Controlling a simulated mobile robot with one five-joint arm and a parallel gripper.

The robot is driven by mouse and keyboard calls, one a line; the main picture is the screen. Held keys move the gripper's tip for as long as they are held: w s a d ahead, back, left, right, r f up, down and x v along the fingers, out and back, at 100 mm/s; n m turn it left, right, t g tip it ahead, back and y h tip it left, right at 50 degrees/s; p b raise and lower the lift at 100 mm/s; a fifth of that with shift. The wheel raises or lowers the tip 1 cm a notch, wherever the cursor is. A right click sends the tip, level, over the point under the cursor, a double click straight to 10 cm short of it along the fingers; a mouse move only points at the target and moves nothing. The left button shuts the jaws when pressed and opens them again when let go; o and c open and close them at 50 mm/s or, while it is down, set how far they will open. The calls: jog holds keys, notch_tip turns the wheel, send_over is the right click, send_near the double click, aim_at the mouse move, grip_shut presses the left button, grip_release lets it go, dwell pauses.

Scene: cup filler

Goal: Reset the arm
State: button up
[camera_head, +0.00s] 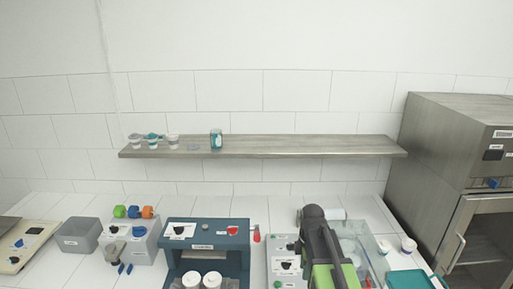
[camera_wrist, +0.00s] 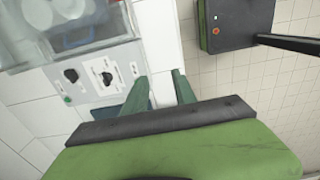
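My arm (camera_head: 322,250), green and dark grey, rises at the lower middle right of the head view, in front of the counter machines. In the wrist view my gripper (camera_wrist: 160,88) shows two dark green fingers spread apart with nothing between them. It points down past the counter's front edge, beside a grey machine panel (camera_wrist: 98,72) with black knobs. The fingertips are not clearly visible in the head view.
A blue machine (camera_head: 205,238) with white cups stands left of my arm. A clear container (camera_head: 365,250) and a green tray (camera_head: 410,279) are to its right. A metal shelf (camera_head: 300,146) holds small cups. A steel cabinet (camera_head: 450,150) stands at the right.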

jog(key=s+f+m+b, duration=0.4)
jog(key=f+m+b, duration=0.5)
jog(key=s+f+m+b, duration=0.5)
jog(key=f+m+b, duration=0.4)
jog(key=shift+a+f+b, duration=0.15)
jog(key=shift+f+b, duration=0.25)
dwell(0.5)
